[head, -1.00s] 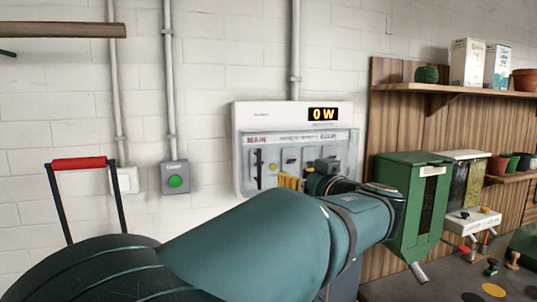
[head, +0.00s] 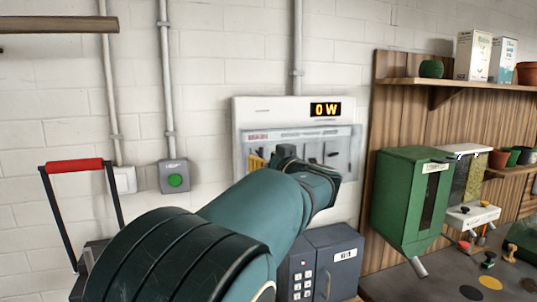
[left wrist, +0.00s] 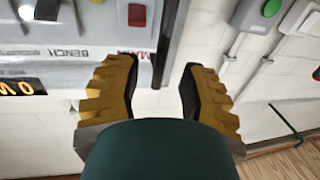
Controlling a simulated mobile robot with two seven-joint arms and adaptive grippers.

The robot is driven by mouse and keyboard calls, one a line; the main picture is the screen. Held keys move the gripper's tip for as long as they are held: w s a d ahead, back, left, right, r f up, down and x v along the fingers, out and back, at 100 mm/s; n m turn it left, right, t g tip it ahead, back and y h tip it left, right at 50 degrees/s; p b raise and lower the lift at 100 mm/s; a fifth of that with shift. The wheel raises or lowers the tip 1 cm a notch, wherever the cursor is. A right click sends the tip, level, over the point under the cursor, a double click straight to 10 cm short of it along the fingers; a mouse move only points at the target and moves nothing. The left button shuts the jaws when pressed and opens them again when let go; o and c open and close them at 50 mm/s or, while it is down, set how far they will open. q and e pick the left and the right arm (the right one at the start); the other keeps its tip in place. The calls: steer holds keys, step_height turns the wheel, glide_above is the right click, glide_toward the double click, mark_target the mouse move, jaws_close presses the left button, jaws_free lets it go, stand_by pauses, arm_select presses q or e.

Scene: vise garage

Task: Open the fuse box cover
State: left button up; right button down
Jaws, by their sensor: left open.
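The white fuse box (head: 285,104) hangs on the wall, its display reading 0 W. Its clear cover (head: 343,160) lies over the labelled switch panel and looks shut, though my arm hides its lower part. In the left wrist view the panel and cover (left wrist: 100,40) show at the upper left, with a straight edge running between my fingers. My left gripper (left wrist: 160,92) is open and empty, with yellow fingers on either side of that edge. In the head view its fingers (head: 257,162) are at the cover's left part. Whether they touch it I cannot tell. My right gripper is out of view.
A grey button box with a green button (head: 174,177) is on the wall to the left. A grey safe (head: 335,262) sits below the fuse box. A green dispenser (head: 405,200) and wooden shelf (head: 460,88) are at the right. A red-handled frame (head: 75,166) stands at far left.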

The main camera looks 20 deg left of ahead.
arm_select(q)
steer(key=shift+p+x, duration=0.3)
steer(key=shift+x, duration=1)
jaws_close()
steer(key=shift+d, duration=0.1)
